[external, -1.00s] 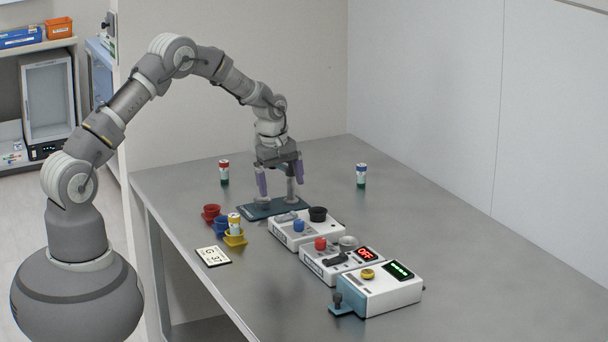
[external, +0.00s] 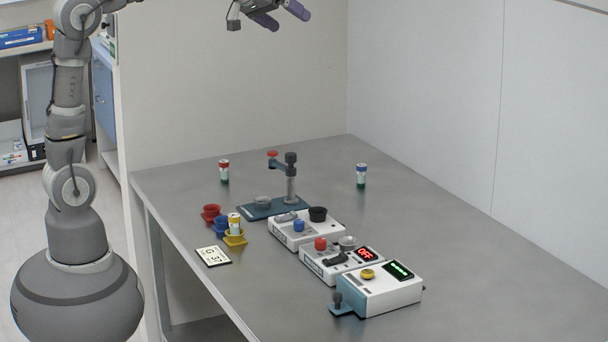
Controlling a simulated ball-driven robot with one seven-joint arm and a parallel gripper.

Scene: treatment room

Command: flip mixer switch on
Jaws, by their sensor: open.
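Several white devices stand in a row on the table; I cannot tell for certain which is the mixer. The middle device (external: 312,262) has a red knob (external: 320,243), a metal cup (external: 347,242), a black switch lever (external: 336,259) and a red display (external: 368,254) reading OFF. The back device (external: 281,235) has a blue knob (external: 299,225), a grey lever (external: 286,217) and a black cup (external: 318,214). The front device (external: 385,296) has a yellow knob and a lit green display. My gripper (external: 287,19) is open and empty, high above the table at the top edge.
A teal stand (external: 252,213) with a post and red-topped arm is behind the devices. The right side is clear.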

